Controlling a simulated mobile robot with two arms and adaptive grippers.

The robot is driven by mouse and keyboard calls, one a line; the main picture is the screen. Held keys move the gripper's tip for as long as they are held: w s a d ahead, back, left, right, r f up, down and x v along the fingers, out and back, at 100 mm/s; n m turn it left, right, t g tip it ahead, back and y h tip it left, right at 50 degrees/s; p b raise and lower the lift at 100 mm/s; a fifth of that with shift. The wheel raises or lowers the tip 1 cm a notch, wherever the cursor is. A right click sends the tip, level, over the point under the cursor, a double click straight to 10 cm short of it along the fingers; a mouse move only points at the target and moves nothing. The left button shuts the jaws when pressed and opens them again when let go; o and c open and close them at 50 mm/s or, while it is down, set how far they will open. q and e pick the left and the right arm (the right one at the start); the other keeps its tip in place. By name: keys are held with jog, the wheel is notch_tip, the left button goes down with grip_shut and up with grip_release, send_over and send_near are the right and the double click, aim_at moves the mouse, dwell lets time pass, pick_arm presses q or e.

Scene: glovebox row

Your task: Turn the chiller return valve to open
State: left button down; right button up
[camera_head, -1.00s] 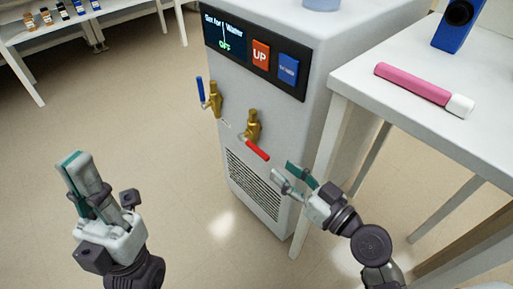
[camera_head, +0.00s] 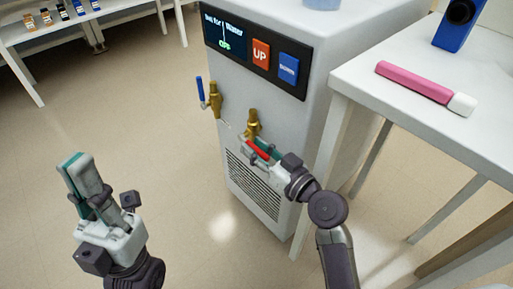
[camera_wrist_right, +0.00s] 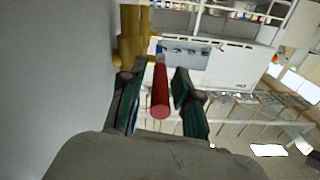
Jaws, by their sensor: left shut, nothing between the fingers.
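The white chiller (camera_head: 290,120) carries two brass valves on its front. The lower right brass valve (camera_head: 252,122) has a red lever handle (camera_head: 257,148) that slopes down to the right. The upper left brass valve (camera_head: 214,99) has a blue handle (camera_head: 200,91) standing upright. My right gripper (camera_head: 259,151) is at the red handle. In the right wrist view the red handle (camera_wrist_right: 160,92) lies between its parted fingers, with a gap visible on each side. My left gripper (camera_head: 76,172) is shut and empty, away at the lower left. I cannot read which valve is the return.
The chiller panel has a display (camera_head: 224,38), a red UP button (camera_head: 261,53) and a blue button (camera_head: 288,69). A white table (camera_head: 440,135) on the right holds a pink object (camera_head: 415,83) and a blue device (camera_head: 460,25). Floor left of the chiller is clear.

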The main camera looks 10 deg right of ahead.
grip_shut()
